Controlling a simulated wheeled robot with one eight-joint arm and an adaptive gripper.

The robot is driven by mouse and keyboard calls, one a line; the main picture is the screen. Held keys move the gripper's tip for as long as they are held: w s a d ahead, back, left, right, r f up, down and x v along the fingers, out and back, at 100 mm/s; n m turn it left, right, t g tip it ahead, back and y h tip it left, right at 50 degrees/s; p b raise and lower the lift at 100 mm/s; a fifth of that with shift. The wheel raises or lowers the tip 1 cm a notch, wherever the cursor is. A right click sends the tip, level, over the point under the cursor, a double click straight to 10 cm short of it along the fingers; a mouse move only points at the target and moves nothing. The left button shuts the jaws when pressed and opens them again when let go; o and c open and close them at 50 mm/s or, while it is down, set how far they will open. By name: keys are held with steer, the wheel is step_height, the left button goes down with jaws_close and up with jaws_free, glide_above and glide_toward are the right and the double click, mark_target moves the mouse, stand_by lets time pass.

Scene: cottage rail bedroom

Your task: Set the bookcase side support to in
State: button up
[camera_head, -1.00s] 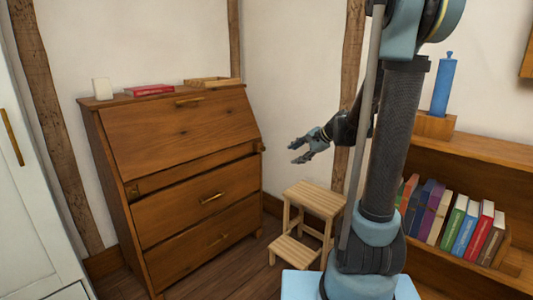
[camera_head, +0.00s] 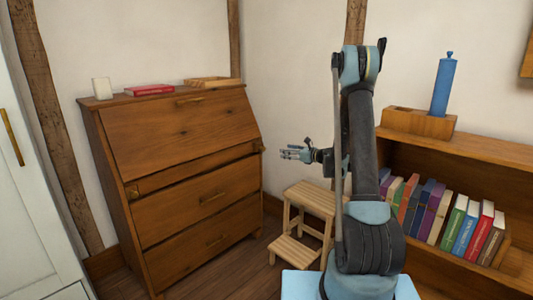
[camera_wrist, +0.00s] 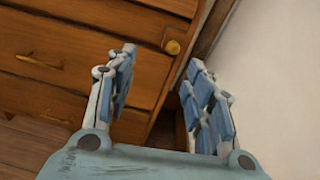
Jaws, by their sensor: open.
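The brown wooden bureau (camera_head: 185,195) with a sloping front stands at the left. At its upper right front corner is a small side support end with a knob (camera_head: 262,147). The wrist view shows the brass knob (camera_wrist: 173,47) near the corner, beyond the fingers and between them. How far the support sticks out I cannot tell. My gripper (camera_head: 284,152) is just to the right of the knob in the head view, pointing left. In the wrist view my gripper (camera_wrist: 160,75) is open and empty, its fingers apart from the knob.
A small wooden step stool (camera_head: 303,215) stands below my gripper. The low bookcase (camera_head: 480,148) at the right holds several books and carries a wooden block with a blue cylinder (camera_head: 442,85). A white cabinet (camera_head: 25,200) is at the far left.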

steer(key=w+f+m+t, duration=0.2)
steer(key=w+f+m, duration=0.1)
steer(key=f+m, duration=0.15)
glide_toward(265, 149)
steer(key=shift+n+y, duration=0.35)
steer(key=shift+y, duration=0.05)
steer(key=x, duration=0.9)
steer(key=shift+f, duration=0.15)
jaws_close()
steer(key=shift+a, duration=0.1)
